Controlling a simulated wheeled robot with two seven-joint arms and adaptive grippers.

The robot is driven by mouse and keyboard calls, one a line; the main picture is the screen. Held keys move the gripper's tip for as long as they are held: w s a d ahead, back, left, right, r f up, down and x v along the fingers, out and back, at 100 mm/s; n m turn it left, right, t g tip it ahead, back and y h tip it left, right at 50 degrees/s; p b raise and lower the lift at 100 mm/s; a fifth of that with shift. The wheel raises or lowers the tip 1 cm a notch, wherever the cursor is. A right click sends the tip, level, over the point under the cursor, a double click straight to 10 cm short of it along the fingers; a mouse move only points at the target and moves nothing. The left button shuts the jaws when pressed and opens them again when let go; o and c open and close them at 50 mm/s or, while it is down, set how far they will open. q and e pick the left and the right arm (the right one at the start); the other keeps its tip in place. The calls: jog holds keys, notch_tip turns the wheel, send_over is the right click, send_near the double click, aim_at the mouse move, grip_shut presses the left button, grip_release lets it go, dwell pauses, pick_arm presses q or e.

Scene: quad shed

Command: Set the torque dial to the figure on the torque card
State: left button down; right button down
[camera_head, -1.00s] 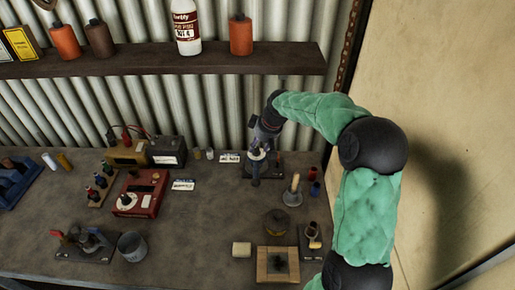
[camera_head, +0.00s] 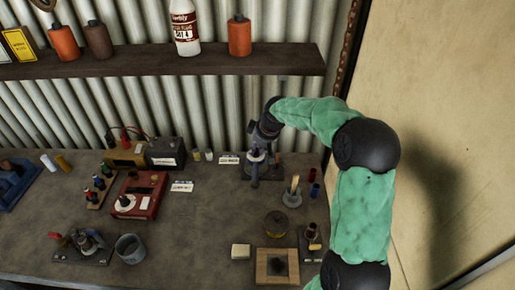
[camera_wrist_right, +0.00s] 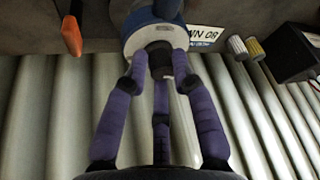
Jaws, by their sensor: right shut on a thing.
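My right gripper (camera_head: 258,150) is at a small grey device on a dark base (camera_head: 262,173) at the back of the bench. In the right wrist view, my right gripper (camera_wrist_right: 161,66) is shut on a dark knob (camera_wrist_right: 160,50) in the middle of a round white dial face (camera_wrist_right: 138,36) on a blue body. The fingers cover part of the dial, and its marks are too small to read. A white card (camera_head: 229,158) stands left of the device. In the wrist view this card (camera_wrist_right: 203,33) is partly hidden and shows "WN OR". My left gripper is out of view.
A red meter (camera_head: 150,184) with a white dial and a second card (camera_head: 182,186) stand to the left. A grey cup (camera_head: 130,249) is at front left.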

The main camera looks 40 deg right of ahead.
jog(key=shift+w+r+m, duration=0.15)
jog(key=shift+m, duration=0.15)
jog(key=shift+a+m+h+p, duration=0.15)
jog(key=shift+m+h+p, duration=0.25)
jog(key=shift+m, duration=0.5)
jog(key=shift+w+m+h, duration=0.1)
jog(key=shift+m+h, duration=0.3)
jog(key=shift+m, duration=0.4)
jog(key=m+h+b, duration=0.1)
jog(key=m+b, duration=0.1)
jog(key=m, duration=0.1)
jog(key=shift+a, duration=0.1)
jog(key=shift+r+m+g+h+b, duration=0.15)
jog(key=shift+m+g+h+b, duration=0.2)
jog(key=shift+m+b, duration=0.35)
jog(key=shift+r+m, duration=0.1)
jog(key=shift+m, duration=0.2)
jog(key=c, duration=1.1)
grip_release()
jog(key=shift+w, duration=0.1)
jog(key=shift+f, duration=0.2)
